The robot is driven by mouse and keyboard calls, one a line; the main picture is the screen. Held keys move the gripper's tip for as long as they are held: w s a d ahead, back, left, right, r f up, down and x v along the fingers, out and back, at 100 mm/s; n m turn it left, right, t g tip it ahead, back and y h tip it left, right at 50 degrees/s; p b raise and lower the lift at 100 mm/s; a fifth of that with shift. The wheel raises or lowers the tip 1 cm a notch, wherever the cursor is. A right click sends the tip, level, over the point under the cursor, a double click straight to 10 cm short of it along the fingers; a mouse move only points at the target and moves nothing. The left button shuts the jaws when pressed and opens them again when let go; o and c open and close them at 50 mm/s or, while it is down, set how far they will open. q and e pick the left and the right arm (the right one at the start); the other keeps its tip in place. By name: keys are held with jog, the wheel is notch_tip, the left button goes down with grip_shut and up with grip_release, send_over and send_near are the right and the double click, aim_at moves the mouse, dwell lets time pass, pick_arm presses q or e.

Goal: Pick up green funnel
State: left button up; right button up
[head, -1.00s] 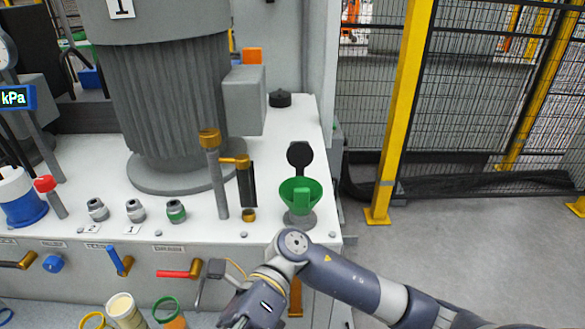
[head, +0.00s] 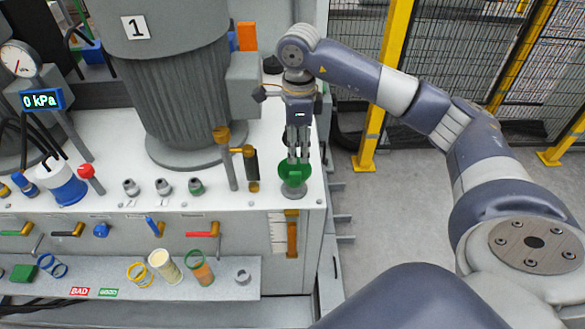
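The green funnel (head: 294,177) sits upright in a grey filler neck (head: 293,192) near the right front corner of the white machine top. My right gripper (head: 297,158) points down directly above the funnel, its fingertips at the funnel's upper part and overlapping it in the picture. The fingers hide the funnel's upright tab and part of its bowl. I cannot tell whether the fingers touch or hold the funnel. My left gripper is not in view.
A brass-topped post (head: 227,157) and a dark-handled brass lever (head: 250,168) stand left of the funnel. A large grey motor (head: 183,90) stands behind them. A lower shelf (head: 225,285) holds rings and cups. Open floor lies right of the machine.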

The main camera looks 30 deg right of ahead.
send_over(295, 172)
jog(key=f, duration=0.4)
jog(key=shift+s+f+p, duration=0.25)
jog(key=shift+s+p, duration=0.1)
jog(key=shift+p, duration=0.05)
jog(key=shift+f, duration=0.25)
jog(key=f, duration=0.1)
jog(key=f+p, duration=0.1)
jog(key=f, duration=0.1)
jog(key=f+p, duration=0.1)
jog(key=shift+w+f, duration=0.3)
jog(key=shift+f, duration=0.1)
grip_shut()
